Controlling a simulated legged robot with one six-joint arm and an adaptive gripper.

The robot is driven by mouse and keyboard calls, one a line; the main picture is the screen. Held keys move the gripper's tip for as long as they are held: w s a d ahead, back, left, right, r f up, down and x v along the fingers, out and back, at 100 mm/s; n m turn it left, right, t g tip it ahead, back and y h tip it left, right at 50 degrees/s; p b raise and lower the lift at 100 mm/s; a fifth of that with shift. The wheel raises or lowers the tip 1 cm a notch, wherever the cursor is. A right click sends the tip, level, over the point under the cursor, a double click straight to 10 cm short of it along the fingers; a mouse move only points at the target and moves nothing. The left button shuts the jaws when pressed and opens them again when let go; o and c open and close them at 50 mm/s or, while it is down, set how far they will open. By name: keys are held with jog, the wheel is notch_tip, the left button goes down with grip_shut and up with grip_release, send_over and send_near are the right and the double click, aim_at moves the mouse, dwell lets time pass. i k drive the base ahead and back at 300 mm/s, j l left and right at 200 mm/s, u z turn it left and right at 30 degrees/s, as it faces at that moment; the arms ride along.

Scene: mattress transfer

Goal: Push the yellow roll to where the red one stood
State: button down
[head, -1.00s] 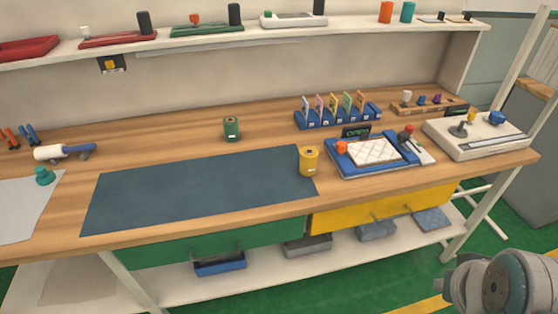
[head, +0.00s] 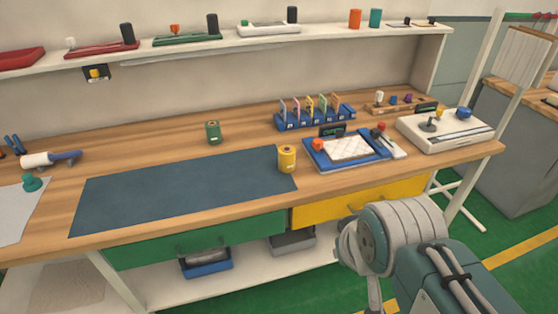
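The yellow roll (head: 287,159) stands upright at the right end of the dark blue mat (head: 180,190), near its edge. A green roll (head: 213,132) stands upright on the wood behind the mat. I cannot identify a red roll standing on the bench top. An orange-red roll (head: 355,19) stands on the shelf above, beside a teal one (head: 375,18). My arm shows at the lower right, in front of the bench and well apart from the yellow roll. My gripper's fingers cannot be made out.
A blue tray with a white quilted pad (head: 350,148) lies right of the yellow roll. A blue rack (head: 315,118) of upright cards stands behind it. A white device (head: 443,130) sits at the bench's right end. The mat is clear left of the yellow roll.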

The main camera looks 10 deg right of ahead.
aim_at(287, 152)
jog(key=i+l+u, duration=0.15)
jog(key=i, duration=0.25)
jog(key=i+l+u, duration=0.15)
jog(key=i+l, duration=0.2)
